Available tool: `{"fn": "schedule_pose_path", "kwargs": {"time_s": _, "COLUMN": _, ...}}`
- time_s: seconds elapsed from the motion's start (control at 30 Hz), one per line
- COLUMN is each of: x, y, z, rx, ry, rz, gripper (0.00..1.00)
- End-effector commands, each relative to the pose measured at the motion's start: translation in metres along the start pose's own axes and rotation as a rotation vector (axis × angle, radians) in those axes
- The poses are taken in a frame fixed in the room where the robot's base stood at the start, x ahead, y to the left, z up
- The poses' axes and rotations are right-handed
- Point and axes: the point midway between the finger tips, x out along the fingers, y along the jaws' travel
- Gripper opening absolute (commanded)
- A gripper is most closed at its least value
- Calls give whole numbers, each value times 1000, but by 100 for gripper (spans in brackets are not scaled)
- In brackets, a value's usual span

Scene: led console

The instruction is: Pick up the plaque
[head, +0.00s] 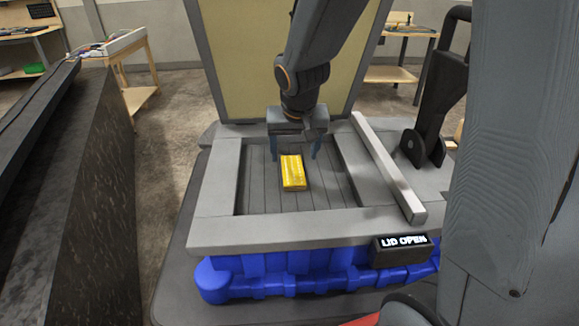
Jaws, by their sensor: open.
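The plaque looks to be the yellow block (293,173) in the head view. It lies on the dark slatted floor of a grey-framed console box (215,231), near the middle of the recess. My gripper (294,153) points down over the box from behind the block. Its two fingers are apart, one on each side at the block's far end. The jaws are open, and I cannot tell whether either finger touches the block.
The box's lid (228,60) stands raised behind it. A small display (401,241) on the front reads "LID OPEN". A grey bar (390,170) lies along the right rim, with a black lever (428,135) beyond it. A dark counter (85,190) stands left.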

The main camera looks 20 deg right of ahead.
Motion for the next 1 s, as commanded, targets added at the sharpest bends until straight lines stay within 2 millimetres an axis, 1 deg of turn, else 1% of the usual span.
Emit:
{"fn": "schedule_pose_path", "kwargs": {"time_s": 0.1, "x": 12, "y": 3, "z": 0, "rx": 5, "ry": -3, "rz": 3, "gripper": 69}}
{"fn": "schedule_pose_path", "kwargs": {"time_s": 0.37, "x": 33, "y": 3, "z": 0, "rx": 6, "ry": -4, "rz": 4, "gripper": 69}}
{"fn": "schedule_pose_path", "kwargs": {"time_s": 0.63, "x": 66, "y": 0, "z": 0, "rx": 4, "ry": -3, "rz": 3, "gripper": 69}}
{"fn": "schedule_pose_path", "kwargs": {"time_s": 0.73, "x": 72, "y": -1, "z": 0, "rx": 3, "ry": -2, "rz": 2, "gripper": 69}}
{"fn": "schedule_pose_path", "kwargs": {"time_s": 0.97, "x": 73, "y": -1, "z": 0, "rx": 3, "ry": -1, "rz": 1, "gripper": 69}}
{"fn": "schedule_pose_path", "kwargs": {"time_s": 1.0, "x": 72, "y": -1, "z": 0, "rx": 3, "ry": -1, "rz": 1, "gripper": 65}}
